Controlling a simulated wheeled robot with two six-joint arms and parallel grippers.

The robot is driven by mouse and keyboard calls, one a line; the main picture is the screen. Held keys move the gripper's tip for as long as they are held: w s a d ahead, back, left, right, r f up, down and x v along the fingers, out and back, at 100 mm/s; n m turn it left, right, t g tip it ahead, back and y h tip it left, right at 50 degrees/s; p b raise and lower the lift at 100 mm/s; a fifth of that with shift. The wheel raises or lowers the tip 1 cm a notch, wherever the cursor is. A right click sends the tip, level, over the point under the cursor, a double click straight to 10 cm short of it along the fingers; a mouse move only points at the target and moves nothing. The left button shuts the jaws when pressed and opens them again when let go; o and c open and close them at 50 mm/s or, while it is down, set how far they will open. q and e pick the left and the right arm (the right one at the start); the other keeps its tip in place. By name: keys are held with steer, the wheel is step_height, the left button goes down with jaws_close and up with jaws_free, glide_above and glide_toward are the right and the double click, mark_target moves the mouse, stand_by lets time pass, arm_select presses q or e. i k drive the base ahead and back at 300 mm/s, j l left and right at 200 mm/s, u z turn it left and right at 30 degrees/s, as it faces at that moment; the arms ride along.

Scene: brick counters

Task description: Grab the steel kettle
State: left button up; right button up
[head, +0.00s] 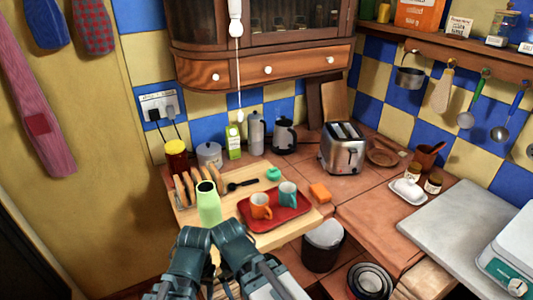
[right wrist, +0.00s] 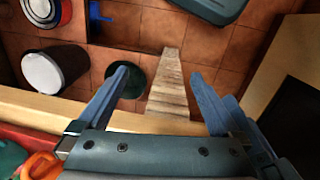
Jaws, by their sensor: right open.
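At the back of the counter in the head view stands a small kettle (head: 284,136), dark with a steel-looking middle. It is upright beside a tall grey metal canister (head: 256,133); which is the steel kettle is hard to tell at this size. My right gripper (right wrist: 158,74) is open and empty in the right wrist view, its fingers over the floor just past a pale wooden edge. In the head view my two wrists are close together at the bottom centre, well in front of the kettle. My left fingers cannot be made out.
A cabinet (head: 265,71) hangs above. A bin (head: 323,246) stands below.

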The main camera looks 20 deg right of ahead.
mark_target(285, 138)
steer(key=z, duration=1.2)
steer(key=i+z, duration=0.3)
steer(key=i+j+z, duration=0.1)
steer(key=z, duration=0.15)
